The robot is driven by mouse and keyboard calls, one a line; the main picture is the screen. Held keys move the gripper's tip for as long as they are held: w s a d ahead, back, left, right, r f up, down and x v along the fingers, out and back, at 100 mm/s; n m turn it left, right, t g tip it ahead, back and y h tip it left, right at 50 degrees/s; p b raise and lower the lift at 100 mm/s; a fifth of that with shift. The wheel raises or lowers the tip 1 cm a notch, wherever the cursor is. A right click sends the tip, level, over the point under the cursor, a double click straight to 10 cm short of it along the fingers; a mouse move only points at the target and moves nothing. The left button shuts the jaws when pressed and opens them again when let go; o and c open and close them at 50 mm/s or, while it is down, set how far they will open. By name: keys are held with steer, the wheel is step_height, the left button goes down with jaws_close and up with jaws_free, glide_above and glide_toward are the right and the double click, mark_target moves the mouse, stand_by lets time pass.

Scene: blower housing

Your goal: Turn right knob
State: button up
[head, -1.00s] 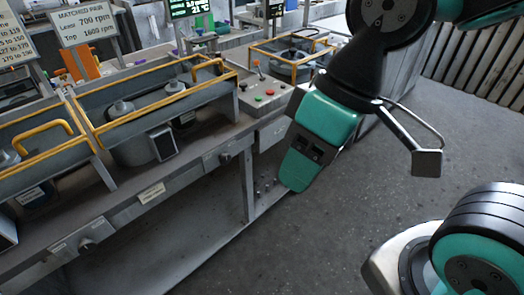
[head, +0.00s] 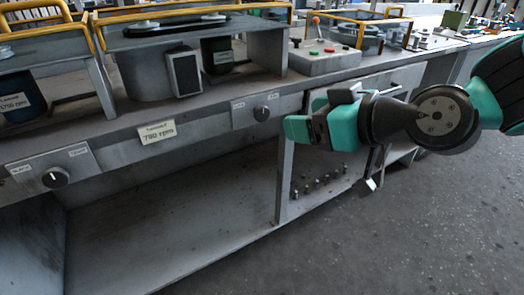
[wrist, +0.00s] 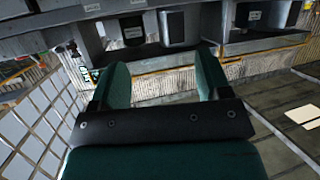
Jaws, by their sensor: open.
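The right knob (head: 261,113) is a small black round knob on a pale plate on the front of the grey bench, in the head view. A similar left knob (head: 55,178) sits on its own plate at the far left. My gripper (head: 304,130) is a little to the right of the right knob, apart from it, with its fingers pointing left. In the wrist view my gripper (wrist: 162,62) shows two teal fingers spread apart with nothing between them. I cannot make out either knob in the wrist view.
A label reading 790 rpm (head: 158,132) is on the bench front between the knobs. Yellow guard rails (head: 190,15) run above the bench top. A control box (head: 322,57) with coloured buttons stands behind my gripper. The floor (head: 420,230) at right is clear.

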steer(key=w+f+t+b, duration=0.5)
steer(key=f+b, duration=0.4)
steer(key=f, duration=0.1)
steer(key=p, duration=0.5)
glide_toward(263, 114)
steer(key=shift+t, duration=0.4)
steer(key=x, duration=1)
steer(key=shift+a+f, duration=0.25)
steer(key=shift+c, duration=0.3)
steer(key=c, duration=0.9)
